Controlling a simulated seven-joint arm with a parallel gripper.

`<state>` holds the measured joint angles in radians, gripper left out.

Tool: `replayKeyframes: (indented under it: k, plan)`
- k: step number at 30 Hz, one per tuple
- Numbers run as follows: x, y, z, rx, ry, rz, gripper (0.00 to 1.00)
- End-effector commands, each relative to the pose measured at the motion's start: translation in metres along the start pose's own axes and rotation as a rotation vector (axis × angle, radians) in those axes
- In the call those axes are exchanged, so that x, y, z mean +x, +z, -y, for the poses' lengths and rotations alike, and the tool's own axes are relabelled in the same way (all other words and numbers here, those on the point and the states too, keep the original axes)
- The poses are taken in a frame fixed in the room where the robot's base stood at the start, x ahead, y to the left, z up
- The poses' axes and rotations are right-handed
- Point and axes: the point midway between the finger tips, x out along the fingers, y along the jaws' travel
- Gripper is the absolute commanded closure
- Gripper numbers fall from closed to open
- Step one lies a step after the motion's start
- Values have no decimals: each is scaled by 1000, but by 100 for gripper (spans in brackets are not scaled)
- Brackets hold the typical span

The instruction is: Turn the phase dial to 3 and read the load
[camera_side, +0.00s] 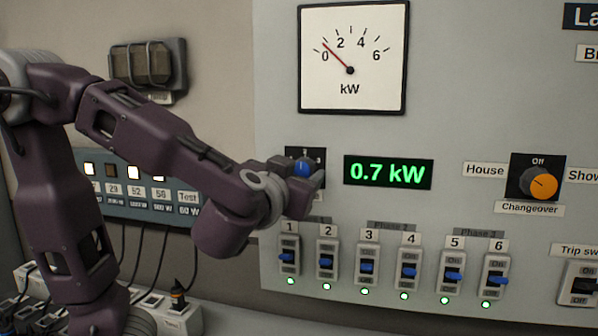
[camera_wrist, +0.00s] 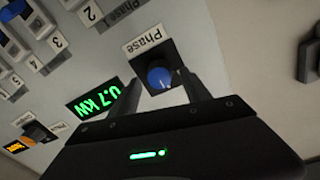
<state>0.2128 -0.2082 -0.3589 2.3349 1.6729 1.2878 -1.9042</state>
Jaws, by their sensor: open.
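The phase dial is a blue knob on a black plate under the analog meter; it shows in the side view (camera_side: 303,167) and in the wrist view (camera_wrist: 160,75). My gripper (camera_side: 306,178) is open at the dial, its fingers on either side of the knob in the wrist view (camera_wrist: 168,94). I cannot tell whether they touch it. The gripper partly hides the plate, and I cannot read the dial's position. The green load display (camera_side: 388,172) reads 0.7 kW. The analog kW meter (camera_side: 352,90) has its red needle slightly above 0.
Below is a row of several numbered switches (camera_side: 368,265) with blue levers and lit green lamps. The orange changeover knob (camera_side: 543,185) is at right, with a trip switch (camera_side: 581,284) below it. A lamp strip (camera_side: 135,195) and sockets (camera_side: 180,322) are at left.

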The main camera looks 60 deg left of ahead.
Motion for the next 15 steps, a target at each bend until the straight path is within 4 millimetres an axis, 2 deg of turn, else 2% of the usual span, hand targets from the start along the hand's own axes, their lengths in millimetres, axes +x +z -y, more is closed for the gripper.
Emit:
replayKeyframes:
  k: [3, 9, 11, 15]
  plan:
    - [8, 0, 1, 1, -1, 1, 44]
    - [8, 0, 0, 1, 0, 1, 44]
    - [8, 0, 0, 1, 0, 1, 54]
    - [8, 0, 1, 1, 0, 1, 82]
